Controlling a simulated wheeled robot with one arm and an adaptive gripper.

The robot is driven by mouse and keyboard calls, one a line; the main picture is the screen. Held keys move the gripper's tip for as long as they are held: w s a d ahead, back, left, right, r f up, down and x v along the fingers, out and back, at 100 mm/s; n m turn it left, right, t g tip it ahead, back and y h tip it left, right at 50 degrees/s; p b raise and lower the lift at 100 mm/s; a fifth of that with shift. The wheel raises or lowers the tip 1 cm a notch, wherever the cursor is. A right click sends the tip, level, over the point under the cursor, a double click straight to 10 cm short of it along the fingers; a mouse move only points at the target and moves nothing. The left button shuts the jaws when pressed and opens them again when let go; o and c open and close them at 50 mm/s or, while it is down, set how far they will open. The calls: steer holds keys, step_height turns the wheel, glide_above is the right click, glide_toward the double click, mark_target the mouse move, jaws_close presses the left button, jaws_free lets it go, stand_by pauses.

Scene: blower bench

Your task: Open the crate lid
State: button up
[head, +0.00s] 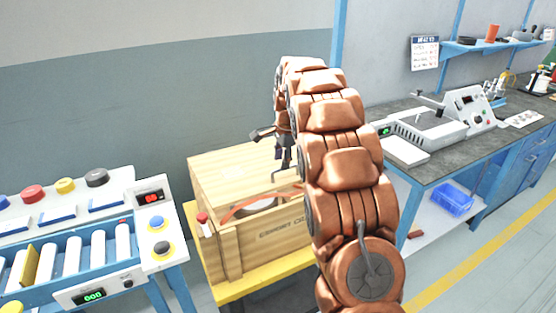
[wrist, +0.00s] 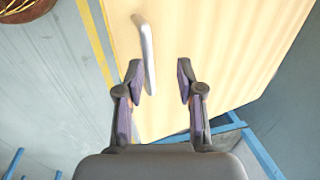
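The wooden crate (head: 225,250) stands on a yellow-edged stand in the head view, with printing on its front. Its pale wooden lid (head: 225,170) shows on top and fills much of the wrist view (wrist: 220,50). A curved orange-brown band shows at the crate's upper front; I cannot tell clearly how the lid sits there. A silver bar handle (wrist: 146,45) is on the lid. My gripper (wrist: 160,75) is open over the lid, the handle's lower end between the fingers, close to the left one. In the head view my gripper (head: 278,148) is partly hidden by my arm.
A roller conveyor (head: 70,255) with a button panel stands at left. A grey-topped blue workbench (head: 430,150) with devices is at right, a blue bin (head: 452,200) on its lower shelf. The floor at lower right is clear.

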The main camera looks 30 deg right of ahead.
step_height(320, 180, up, 12)
steer(key=s, duration=0.2)
steer(key=shift+s, duration=0.15)
steer(key=shift+f, duration=0.1)
stand_by(0.4)
